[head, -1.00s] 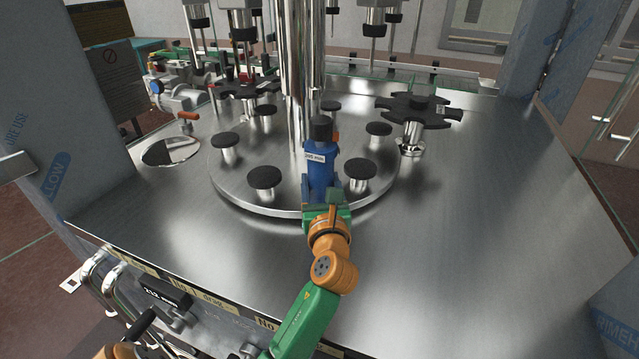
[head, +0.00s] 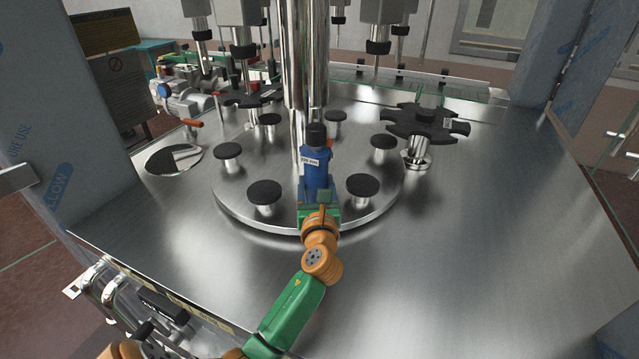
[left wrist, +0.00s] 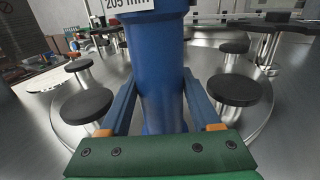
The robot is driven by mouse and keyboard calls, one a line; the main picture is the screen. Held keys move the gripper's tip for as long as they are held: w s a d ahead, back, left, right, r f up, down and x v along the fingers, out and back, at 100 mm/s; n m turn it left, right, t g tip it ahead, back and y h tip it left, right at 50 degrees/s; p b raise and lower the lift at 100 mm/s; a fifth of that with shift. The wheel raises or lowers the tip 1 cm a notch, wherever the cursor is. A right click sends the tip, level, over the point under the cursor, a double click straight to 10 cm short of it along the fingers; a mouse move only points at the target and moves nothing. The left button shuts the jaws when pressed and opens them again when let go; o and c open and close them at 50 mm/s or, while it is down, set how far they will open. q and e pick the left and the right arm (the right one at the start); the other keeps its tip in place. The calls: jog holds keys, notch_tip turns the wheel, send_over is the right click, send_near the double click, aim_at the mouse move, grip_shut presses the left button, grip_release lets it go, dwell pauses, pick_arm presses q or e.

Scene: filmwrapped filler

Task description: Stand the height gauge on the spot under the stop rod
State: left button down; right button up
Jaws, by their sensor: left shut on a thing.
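The height gauge (head: 317,176) is a blue upright cylinder with a black top and a white label, in front of the steel column above the round steel plate (head: 232,205). My left gripper (head: 319,197) is shut on its lower part from the near side. In the left wrist view the blue body (left wrist: 163,85) stands between the two fingers, its label partly reading 205 mm. Its foot is hidden, so I cannot tell whether it touches the plate. I cannot single out the stop rod or the spot under it. My right gripper is not in view.
Black-topped pedestals (head: 264,192) ring the plate, one (head: 362,187) close right of the gauge. The thick column (head: 306,60) rises behind it. A black star wheel (head: 425,122) stands at right. Spindle heads (head: 378,40) hang above. The table's right front is clear.

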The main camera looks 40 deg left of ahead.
pick_arm(q)
jog(key=shift+s+d+r, duration=0.25)
jog(key=shift+d, duration=0.1)
jog(key=shift+w+a+f, duration=0.2)
jog(key=shift+a+f, duration=0.05)
jog(key=shift+a, duration=0.15)
jog(key=shift+d, duration=0.1)
jog(key=shift+s+d+f, duration=0.1)
jog(key=shift+s+f, duration=0.05)
grip_release()
